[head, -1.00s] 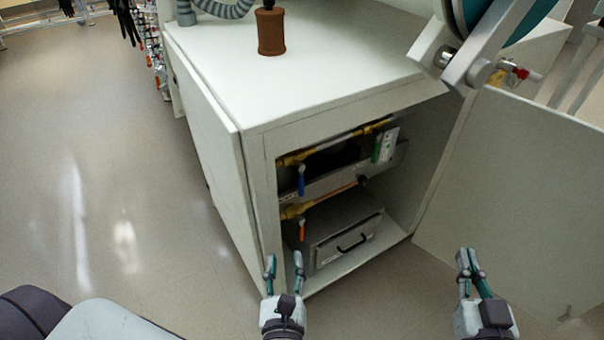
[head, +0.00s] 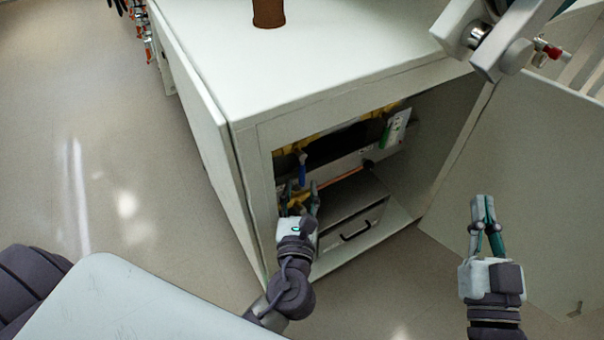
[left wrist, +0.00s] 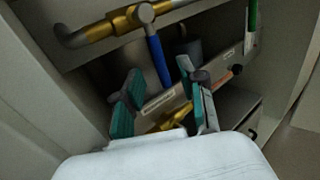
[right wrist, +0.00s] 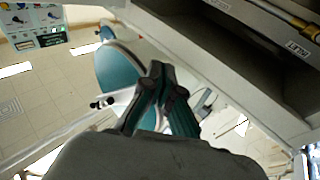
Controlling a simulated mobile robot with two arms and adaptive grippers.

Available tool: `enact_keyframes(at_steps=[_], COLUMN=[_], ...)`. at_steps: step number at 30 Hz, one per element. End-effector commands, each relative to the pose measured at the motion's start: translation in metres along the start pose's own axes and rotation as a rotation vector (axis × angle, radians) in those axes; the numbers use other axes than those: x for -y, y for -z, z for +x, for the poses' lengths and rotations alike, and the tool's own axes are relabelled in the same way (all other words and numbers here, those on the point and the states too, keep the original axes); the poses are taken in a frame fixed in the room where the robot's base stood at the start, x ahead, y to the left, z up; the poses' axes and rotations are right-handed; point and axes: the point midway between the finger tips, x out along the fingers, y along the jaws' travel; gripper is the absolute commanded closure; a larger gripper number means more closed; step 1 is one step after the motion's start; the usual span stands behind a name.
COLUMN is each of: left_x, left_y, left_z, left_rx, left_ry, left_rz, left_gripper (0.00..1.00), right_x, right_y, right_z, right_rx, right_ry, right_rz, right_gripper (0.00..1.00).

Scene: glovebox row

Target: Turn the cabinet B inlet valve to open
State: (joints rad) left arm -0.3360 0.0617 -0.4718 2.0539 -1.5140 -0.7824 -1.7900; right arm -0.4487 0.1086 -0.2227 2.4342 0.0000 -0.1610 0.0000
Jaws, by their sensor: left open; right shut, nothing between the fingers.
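Inside the open cabinet (head: 245,140), a brass valve with a blue lever (head: 302,168) sits on the upper pipe. In the left wrist view the blue lever (left wrist: 159,62) hangs down, slightly tilted, from the brass body (left wrist: 110,24). My left gripper (head: 301,190) is open at the cabinet opening, below the blue lever, with nothing seen held. My right gripper (head: 483,208) is shut and empty, outside at right.
The cabinet's right door (head: 530,180) stands wide open, near my right gripper. A grey drawer box with a black handle (head: 356,233) is low inside. A green and white tag (head: 396,127) hangs at the upper right. A brown cylinder (head: 268,14) stands on top.

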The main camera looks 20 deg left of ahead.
Motion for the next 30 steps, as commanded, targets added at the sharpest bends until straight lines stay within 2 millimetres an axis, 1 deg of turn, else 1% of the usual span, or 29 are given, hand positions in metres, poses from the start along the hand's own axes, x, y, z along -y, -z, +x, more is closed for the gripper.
enact_keyframes(at_steps=[1,3,6,9,13,20,23,27,28,30], left_x=[0.0,0.0,0.0,0.0,0.0,0.0,0.0,0.0,0.0,0.0], left_y=[0.001,0.0,0.001,0.001,0.0,0.0,0.0,0.0,0.0,0.0], left_z=[0.011,0.023,0.036,0.044,0.049,0.049,0.049,0.049,0.049,0.049], left_rx=[0.003,0.003,0.001,0.0,0.0,-0.001,-0.001,-0.001,-0.001,-0.001], left_ry=[0.0,0.0,0.0,0.0,0.0,0.001,0.0,0.0,0.0,0.0], left_rz=[0.001,-0.001,0.0,0.0,0.0,0.0,0.0,0.0,0.0,0.0], left_gripper=[0.6,0.6,0.6,0.6,0.6,0.6,0.75,0.98,1.0,1.0], right_x=[0.001,0.001,0.002,0.003,0.003,0.003,0.003,0.003,0.003,0.003], right_y=[0.003,0.009,0.015,0.02,0.023,0.024,0.024,0.024,0.024,0.024], right_z=[0.0,0.0,0.0,0.0,0.0,0.0,0.0,0.0,0.0,0.0], right_rx=[-0.026,-0.057,-0.098,-0.125,-0.14,-0.142,-0.142,-0.142,-0.142,-0.142], right_ry=[0.001,0.003,0.005,0.007,0.007,0.007,0.007,0.007,0.007,0.007], right_rz=[0.001,0.002,0.003,0.004,0.005,0.005,0.005,0.005,0.005,0.005], right_gripper=[1.0,1.0,1.0,1.0,1.0,1.0,1.0,1.0,1.0,1.0])
